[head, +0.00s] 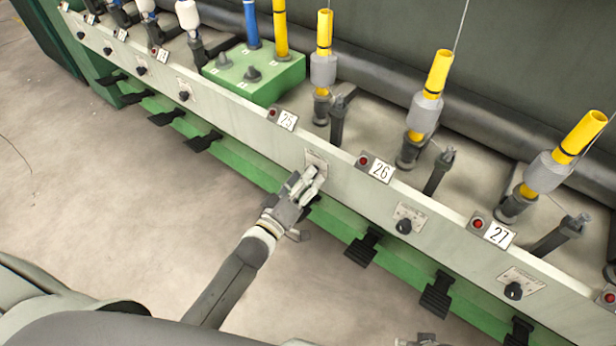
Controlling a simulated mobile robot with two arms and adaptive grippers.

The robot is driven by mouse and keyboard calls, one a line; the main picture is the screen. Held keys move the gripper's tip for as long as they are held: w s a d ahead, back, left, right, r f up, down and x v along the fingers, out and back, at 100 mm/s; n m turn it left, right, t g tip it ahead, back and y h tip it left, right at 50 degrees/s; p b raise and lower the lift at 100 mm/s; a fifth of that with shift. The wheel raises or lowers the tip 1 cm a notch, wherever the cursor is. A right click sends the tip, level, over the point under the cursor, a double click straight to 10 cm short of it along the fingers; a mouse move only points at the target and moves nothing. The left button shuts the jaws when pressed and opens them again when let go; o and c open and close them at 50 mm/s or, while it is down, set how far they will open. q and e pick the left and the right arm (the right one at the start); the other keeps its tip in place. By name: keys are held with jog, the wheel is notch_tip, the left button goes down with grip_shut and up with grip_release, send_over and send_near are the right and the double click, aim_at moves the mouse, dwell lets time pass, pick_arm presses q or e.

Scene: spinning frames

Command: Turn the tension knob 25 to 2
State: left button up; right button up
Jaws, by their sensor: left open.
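The label 25 (287,119) sits on the pale front rail of the machine. The dial plate of tension knob 25 (317,158) shows below and to the right of the label. The knob itself is hidden behind my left gripper (312,176), so its setting cannot be read. My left gripper is open, with its fingers at the lower part of this plate. Whether the fingers touch the knob cannot be told. A small grey part, which looks like my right gripper (418,341), just shows at the bottom edge; its fingers cannot be made out.
Knob 26 (403,226) and knob 27 (513,291) are black, on the same rail to the right. Black pedals (363,246) stick out below the rail. A green box (254,72) and yellow bobbins (437,75) stand behind it. The floor (110,190) in front is clear.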

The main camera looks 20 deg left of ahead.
pick_arm(q)
jog(key=shift+x, duration=0.9)
pick_arm(e)
jog(key=shift+w+r, duration=0.1)
jog(key=shift+r, duration=0.4)
pick_arm(q)
jog(key=c, duration=1)
